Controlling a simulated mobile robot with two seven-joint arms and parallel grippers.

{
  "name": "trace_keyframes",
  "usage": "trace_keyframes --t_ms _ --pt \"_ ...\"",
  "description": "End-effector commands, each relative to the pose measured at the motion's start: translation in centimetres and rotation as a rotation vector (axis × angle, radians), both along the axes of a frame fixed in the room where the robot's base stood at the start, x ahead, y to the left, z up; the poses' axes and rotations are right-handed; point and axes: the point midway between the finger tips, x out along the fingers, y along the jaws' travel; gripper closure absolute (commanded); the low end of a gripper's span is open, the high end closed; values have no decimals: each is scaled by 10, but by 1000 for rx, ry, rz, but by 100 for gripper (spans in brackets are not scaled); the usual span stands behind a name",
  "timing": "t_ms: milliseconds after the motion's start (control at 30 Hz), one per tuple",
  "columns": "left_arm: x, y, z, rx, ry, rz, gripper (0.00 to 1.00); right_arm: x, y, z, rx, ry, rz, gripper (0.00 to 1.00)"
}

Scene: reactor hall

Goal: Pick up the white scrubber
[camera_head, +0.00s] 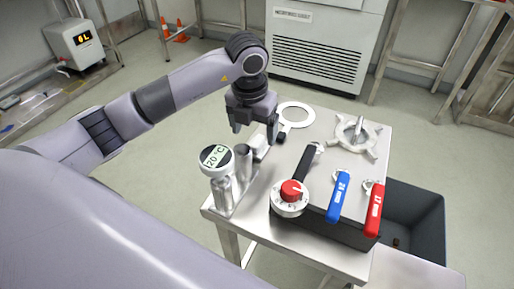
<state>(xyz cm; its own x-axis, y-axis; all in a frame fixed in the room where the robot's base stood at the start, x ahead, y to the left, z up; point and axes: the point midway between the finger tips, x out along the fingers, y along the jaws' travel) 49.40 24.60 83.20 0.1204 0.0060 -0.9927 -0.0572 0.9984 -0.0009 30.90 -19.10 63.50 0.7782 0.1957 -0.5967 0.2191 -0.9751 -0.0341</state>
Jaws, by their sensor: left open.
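My left gripper (254,129) is open and points down over the left part of a metal table. A small white object (259,147), which seems to be the white scrubber, lies on the tabletop just below the gripper. It is partly hidden by the metal cylinders in front of it, and its full shape cannot be made out. No contact between the fingers and it can be seen. My right gripper is not in view.
The metal table (223,222) also bears a gauge reading 120 °C (215,157), a white ring (296,114), a handwheel valve (357,135) and a dark box (320,230) with a red knob, a blue handle (339,197) and a red handle (374,209). A dark bin (420,222) stands right.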

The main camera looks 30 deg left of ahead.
Motion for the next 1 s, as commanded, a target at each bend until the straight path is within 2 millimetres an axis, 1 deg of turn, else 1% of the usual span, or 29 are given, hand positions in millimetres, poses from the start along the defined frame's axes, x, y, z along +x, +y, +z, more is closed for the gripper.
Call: trace_keyframes --t_ms 167,300,367,533,567,600,667,700,733,767,1000 --pt "6 -4 -24 0 4 0 17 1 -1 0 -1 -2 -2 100" --pt "9 -3 -43 1 3 1 17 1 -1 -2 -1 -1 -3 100" --pt "10 -3 -46 1 1 -1 17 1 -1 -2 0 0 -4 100" --pt "10 -3 -46 1 -1 -1 17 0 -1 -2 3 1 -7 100" --pt "10 -3 -46 1 0 -1 20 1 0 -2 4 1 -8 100" --pt "10 -3 -46 1 0 -1 33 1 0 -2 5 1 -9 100" --pt "10 -3 -46 1 0 -1 53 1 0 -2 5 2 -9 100" --pt "10 -3 -46 1 0 -1 66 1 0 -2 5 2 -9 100" --pt "10 -3 -46 1 0 -1 76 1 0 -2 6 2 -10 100" --pt "10 -3 -46 1 0 -1 77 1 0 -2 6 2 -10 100" --pt "10 -3 -45 1 -1 0 77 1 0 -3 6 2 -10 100"
